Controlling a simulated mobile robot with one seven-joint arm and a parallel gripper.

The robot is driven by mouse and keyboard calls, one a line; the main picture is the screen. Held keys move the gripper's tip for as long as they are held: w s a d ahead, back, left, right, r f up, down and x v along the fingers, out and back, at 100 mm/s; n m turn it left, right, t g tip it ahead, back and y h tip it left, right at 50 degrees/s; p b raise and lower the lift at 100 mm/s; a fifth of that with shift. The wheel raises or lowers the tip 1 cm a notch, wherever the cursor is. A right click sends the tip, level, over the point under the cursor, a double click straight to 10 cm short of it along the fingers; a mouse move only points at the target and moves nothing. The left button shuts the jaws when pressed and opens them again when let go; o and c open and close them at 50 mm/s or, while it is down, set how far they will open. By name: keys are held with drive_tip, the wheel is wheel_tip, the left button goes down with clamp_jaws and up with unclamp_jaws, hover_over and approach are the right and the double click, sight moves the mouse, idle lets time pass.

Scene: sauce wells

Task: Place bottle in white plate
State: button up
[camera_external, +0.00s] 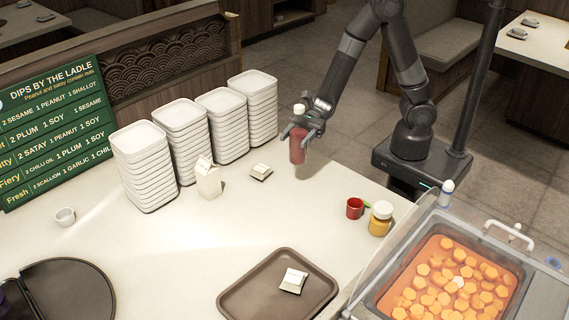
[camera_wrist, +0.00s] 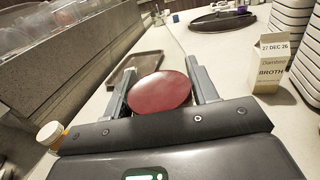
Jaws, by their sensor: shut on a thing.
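My gripper (camera_external: 299,133) is shut on a dark red bottle (camera_external: 297,150), held at the counter's far edge, right of the white stacks. In the wrist view the bottle (camera_wrist: 160,91) shows as a red oval between the two fingers. I cannot tell whether its base touches the counter. White square plates stand in several tall stacks at the back; the nearest stack (camera_external: 145,170) is at the left and the farthest (camera_external: 255,110) is closest to my gripper. No single white plate shows apart from the stacks.
A broth carton (camera_external: 208,180) stands before the stacks, also in the wrist view (camera_wrist: 271,65). A small packet (camera_external: 261,172), red cup (camera_external: 355,208) and yellow jar (camera_external: 380,218) stand nearby. A brown tray (camera_external: 243,304) lies in front; a food well (camera_external: 384,300) is at right.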

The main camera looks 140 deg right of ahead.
drive_tip(key=shift+s+d+r, duration=0.4)
drive_tip(key=shift+d, duration=0.05)
wheel_tip(320, 180, up, 19)
drive_tip(key=s+d+r+m+h, duration=0.2)
drive_tip(key=d+m+h, duration=0.15)
drive_tip(key=d, duration=2.45)
drive_tip(key=s+d+f+m+h, duration=0.1)
drive_tip(key=s+d+h, duration=0.1)
drive_tip(key=s+d, duration=0.7)
drive_tip(key=s+d+f+m+h, duration=0.1)
drive_tip(key=s+d+h, duration=0.3)
drive_tip(key=d, duration=0.9)
wheel_tip(320, 180, down, 18)
drive_tip(key=y, duration=0.1)
drive_tip(key=w+f, duration=1)
drive_tip(key=f, duration=0.1)
drive_tip(key=shift+w, duration=0.4)
